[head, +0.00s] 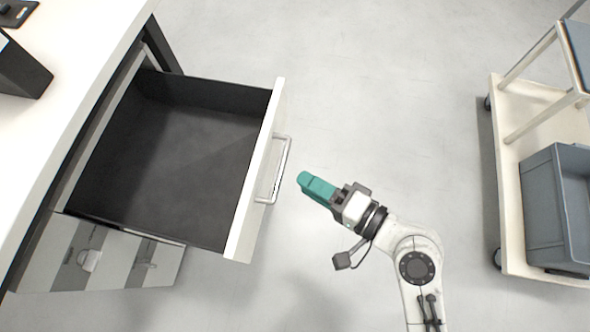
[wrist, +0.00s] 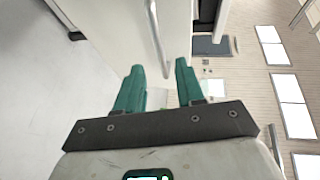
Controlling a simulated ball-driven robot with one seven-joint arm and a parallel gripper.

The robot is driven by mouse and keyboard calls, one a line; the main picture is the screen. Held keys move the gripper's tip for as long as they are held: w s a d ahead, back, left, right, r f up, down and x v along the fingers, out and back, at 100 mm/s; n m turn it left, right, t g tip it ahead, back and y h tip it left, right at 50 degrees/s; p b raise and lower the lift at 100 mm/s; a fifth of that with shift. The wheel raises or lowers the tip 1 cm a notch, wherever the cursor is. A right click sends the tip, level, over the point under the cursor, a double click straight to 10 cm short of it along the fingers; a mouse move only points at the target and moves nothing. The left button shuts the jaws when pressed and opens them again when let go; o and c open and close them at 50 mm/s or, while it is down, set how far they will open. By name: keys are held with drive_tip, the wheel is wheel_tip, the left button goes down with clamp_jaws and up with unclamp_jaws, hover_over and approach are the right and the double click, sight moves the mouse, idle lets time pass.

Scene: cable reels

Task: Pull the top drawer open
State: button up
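The top drawer (head: 256,180) stands pulled well out of the cabinet in the head view, and its dark inside is empty. Its bar handle (head: 274,170) is on the white front, on the right side. My gripper (head: 305,181), with teal fingers, is a little to the right of the handle and apart from it. In the wrist view the two fingers (wrist: 158,85) are spread with nothing between them. The handle (wrist: 157,38) shows ahead of the fingertips, and the white drawer front (wrist: 115,35) lies behind it.
A white worktop (head: 70,60) with dark items is above the cabinet at left. Lower grey fronts (head: 125,262) show below the drawer. A cream cart (head: 510,190) with a grey bin (head: 540,200) stands at right. The floor between is clear.

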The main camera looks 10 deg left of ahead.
drive_tip(key=shift+v, duration=2.35)
drive_tip(key=s+d+f+n+g+h, duration=0.3)
drive_tip(key=s+d+f+n+h, duration=0.1)
drive_tip(key=d+f+h, duration=0.7)
drive_tip(key=s+d+g+h, duration=0.35)
drive_tip(key=s+d, duration=0.35)
drive_tip(key=d, duration=0.5)
wheel_tip(320, 180, up, 25)
drive_tip(key=p, duration=2.5)
drive_tip(key=shift+w+a, duration=0.2)
drive_tip(key=shift+w, duration=0.1)
